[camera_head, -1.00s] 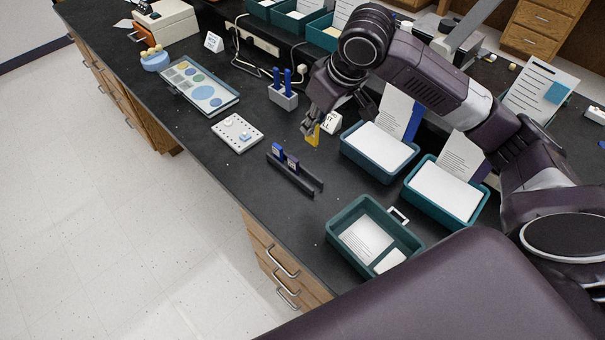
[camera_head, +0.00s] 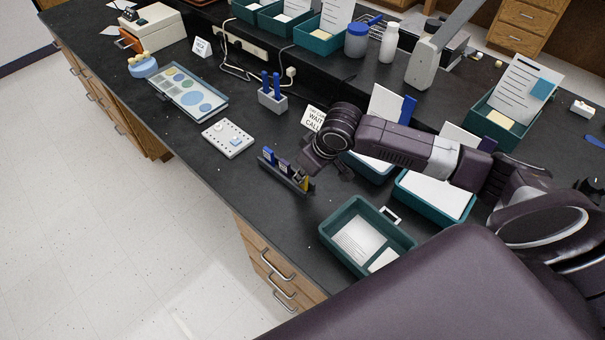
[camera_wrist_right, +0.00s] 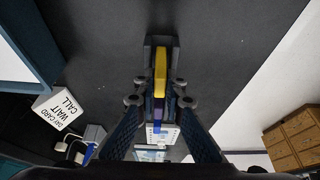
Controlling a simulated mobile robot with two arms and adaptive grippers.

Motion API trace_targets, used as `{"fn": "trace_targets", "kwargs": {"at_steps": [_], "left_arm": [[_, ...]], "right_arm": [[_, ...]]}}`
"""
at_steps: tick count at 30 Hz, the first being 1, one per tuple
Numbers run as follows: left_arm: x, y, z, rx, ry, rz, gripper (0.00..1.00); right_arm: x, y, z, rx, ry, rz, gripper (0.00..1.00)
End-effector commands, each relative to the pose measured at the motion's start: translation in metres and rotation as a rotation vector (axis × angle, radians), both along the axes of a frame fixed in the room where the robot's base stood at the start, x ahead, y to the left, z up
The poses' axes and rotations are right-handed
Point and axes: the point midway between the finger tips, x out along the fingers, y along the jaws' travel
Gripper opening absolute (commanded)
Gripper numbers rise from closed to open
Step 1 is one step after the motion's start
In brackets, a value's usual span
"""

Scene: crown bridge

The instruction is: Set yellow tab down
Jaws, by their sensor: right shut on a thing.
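The yellow tab (camera_wrist_right: 160,68) is between the fingertips of my right gripper (camera_wrist_right: 160,92) in the right wrist view. In the head view the right gripper (camera_head: 304,174) is at the right end of a dark slotted rack (camera_head: 285,178), shut on the yellow tab (camera_head: 305,182). The tab is at the rack's right end; whether it touches the rack's floor I cannot tell. My left gripper is not in view.
A white pegboard (camera_head: 229,138) lies left of the rack. A grey holder with blue tools (camera_head: 272,97) and a "WAIT CALL" sign (camera_head: 313,118) stand behind. An open teal box (camera_head: 345,212) is at the front right. The counter's front edge is close to the rack.

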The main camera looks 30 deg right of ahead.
Motion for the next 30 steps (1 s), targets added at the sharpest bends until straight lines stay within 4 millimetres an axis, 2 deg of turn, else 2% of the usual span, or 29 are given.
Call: {"fn": "trace_targets", "kwargs": {"at_steps": [11, 12, 16, 17, 26, 30], "left_arm": [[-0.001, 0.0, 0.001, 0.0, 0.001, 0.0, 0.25], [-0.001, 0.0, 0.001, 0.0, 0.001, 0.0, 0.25], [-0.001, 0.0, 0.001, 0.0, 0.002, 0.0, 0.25], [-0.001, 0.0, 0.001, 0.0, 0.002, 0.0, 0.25], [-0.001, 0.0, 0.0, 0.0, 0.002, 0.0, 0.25], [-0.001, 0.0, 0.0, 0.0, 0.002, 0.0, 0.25]], "right_arm": [[0.0, 0.0, -0.004, 0.0, 0.0, 0.0, 0.0], [0.0, 0.0, -0.004, -0.001, 0.0, 0.001, 0.12], [0.0, 0.0, -0.004, -0.001, 0.0, 0.001, 0.26], [0.0, 0.0, -0.004, 0.0, 0.0, 0.001, 0.27], [0.0, 0.0, -0.001, -0.001, -0.001, 0.001, 0.27], [-0.004, -0.003, 0.014, -0.002, -0.004, -0.001, 0.27]]}}
